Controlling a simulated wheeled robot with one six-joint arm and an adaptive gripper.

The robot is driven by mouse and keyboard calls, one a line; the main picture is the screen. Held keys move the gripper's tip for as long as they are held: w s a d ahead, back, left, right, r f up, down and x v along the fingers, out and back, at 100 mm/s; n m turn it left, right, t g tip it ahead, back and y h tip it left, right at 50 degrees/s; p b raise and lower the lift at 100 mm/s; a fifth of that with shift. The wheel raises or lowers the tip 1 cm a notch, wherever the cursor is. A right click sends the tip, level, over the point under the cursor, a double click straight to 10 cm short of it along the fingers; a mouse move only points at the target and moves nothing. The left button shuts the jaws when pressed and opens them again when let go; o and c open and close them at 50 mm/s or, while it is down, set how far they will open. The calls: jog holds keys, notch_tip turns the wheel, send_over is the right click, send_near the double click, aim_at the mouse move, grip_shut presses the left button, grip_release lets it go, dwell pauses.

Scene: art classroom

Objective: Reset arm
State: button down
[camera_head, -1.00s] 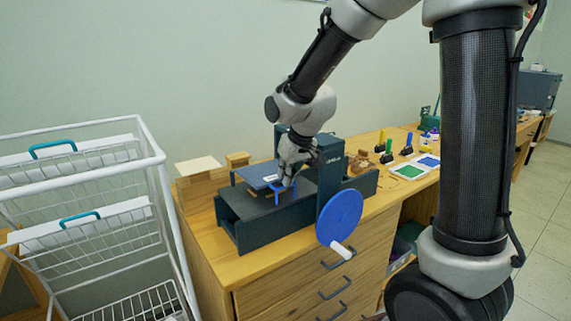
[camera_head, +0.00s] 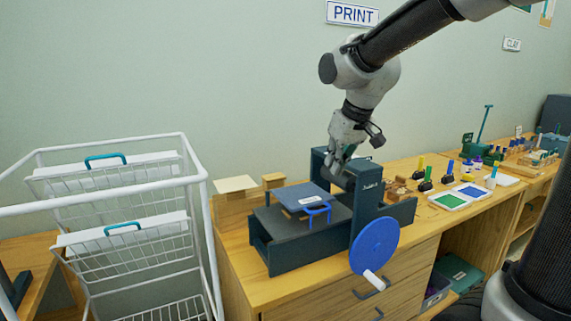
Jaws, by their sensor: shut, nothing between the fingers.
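My gripper (camera_head: 338,176) hangs from my raised arm above the printing press (camera_head: 367,196), close to the top of its dark frame. Its fingers are shut with nothing between them. I cannot tell whether the fingertips touch the press frame.
A white wire rack (camera_head: 203,240) with teal-handled trays stands at the left. Green and blue ink pads (camera_head: 447,201), stampers and small tools cover the wooden counter (camera_head: 424,217) to the right.

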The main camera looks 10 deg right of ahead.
jog(key=s+d+m, duration=0.1)
jog(key=s+d, duration=0.3)
jog(key=s, duration=0.3)
jog(key=s+d+f+m+h, duration=0.1)
jog(key=s+d, duration=0.4)
jog(key=s, duration=0.3)
jog(key=s+d+m, duration=0.1)
jog(key=s+d, duration=0.3)
jog(key=s, duration=0.3)
jog(key=shift+s+d+f+m, duration=0.3)
jog(key=shift+f, duration=0.1)
